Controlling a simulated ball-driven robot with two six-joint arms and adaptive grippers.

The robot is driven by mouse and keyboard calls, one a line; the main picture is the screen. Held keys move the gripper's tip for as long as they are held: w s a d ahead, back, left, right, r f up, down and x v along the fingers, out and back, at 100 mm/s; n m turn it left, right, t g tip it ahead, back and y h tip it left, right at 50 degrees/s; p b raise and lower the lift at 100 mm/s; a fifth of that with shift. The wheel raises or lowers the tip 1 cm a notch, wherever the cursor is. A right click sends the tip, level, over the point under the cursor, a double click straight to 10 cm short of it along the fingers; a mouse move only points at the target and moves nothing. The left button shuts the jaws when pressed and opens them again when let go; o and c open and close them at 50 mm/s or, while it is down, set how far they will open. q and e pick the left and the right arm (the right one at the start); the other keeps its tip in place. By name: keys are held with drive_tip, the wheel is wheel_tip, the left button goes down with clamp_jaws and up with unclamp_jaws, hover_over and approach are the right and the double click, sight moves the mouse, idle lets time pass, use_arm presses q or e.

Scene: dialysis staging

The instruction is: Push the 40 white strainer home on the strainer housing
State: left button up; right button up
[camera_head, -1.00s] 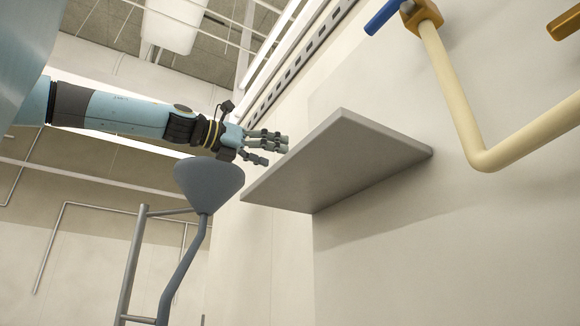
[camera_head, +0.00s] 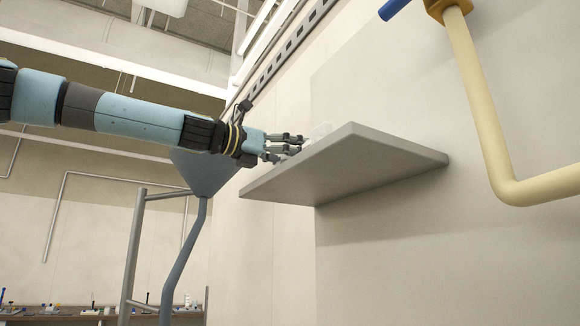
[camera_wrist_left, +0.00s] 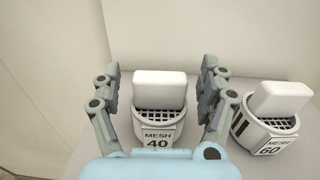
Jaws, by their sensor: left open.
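The 40 white strainer (camera_wrist_left: 158,125) is a white mesh basket labelled "MESH 40" with a white block on top, in the middle of the left wrist view. My left gripper (camera_wrist_left: 161,78) is open, one finger on each side of the block, with a small gap on both sides. In the head view my left gripper (camera_head: 287,146) is at the left edge of a grey shelf, and a pale thing (camera_head: 320,131) shows just beyond its fingertips. I cannot make out the strainer housing. My right gripper is not in view.
A similar strainer labelled "MESH 60" (camera_wrist_left: 270,128) stands close to the right finger. The grey shelf (camera_head: 350,160) juts from the wall. A cream pipe (camera_head: 480,110) runs at the right. A grey funnel on a pole (camera_head: 203,175) stands below my left forearm.

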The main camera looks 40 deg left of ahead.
use_arm(q)
drive_tip(key=c, duration=1.2)
drive_tip(key=shift+c, duration=0.3)
drive_tip(key=shift+r, duration=0.1)
